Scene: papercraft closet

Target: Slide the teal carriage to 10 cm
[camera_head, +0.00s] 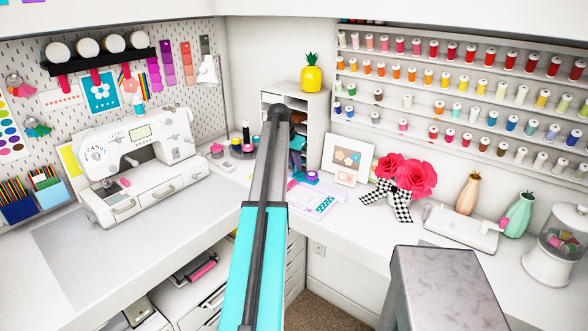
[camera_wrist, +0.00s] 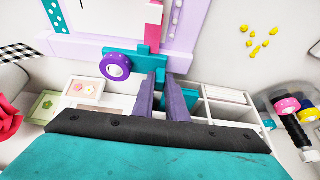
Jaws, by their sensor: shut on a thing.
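The teal carriage (camera_wrist: 138,59) shows in the wrist view as a small teal block with a round purple knob (camera_wrist: 115,67) at its left. It sits at the near edge of a white and lavender board (camera_wrist: 205,50). A pink piece (camera_wrist: 154,35) rises just beyond the block. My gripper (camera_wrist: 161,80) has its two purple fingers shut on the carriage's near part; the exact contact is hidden. In the head view the board (camera_head: 318,203) lies on the desk with the purple knob (camera_head: 312,177) beside my arm. My arm hides part of the board. I cannot read any scale.
A white frame (camera_head: 347,158) and red paper flowers (camera_head: 404,176) stand right of the board. A white shelf unit (camera_head: 312,113) stands behind it. A sewing machine (camera_head: 137,160) is at the left. Small yellow pieces (camera_wrist: 262,42) lie at right in the wrist view.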

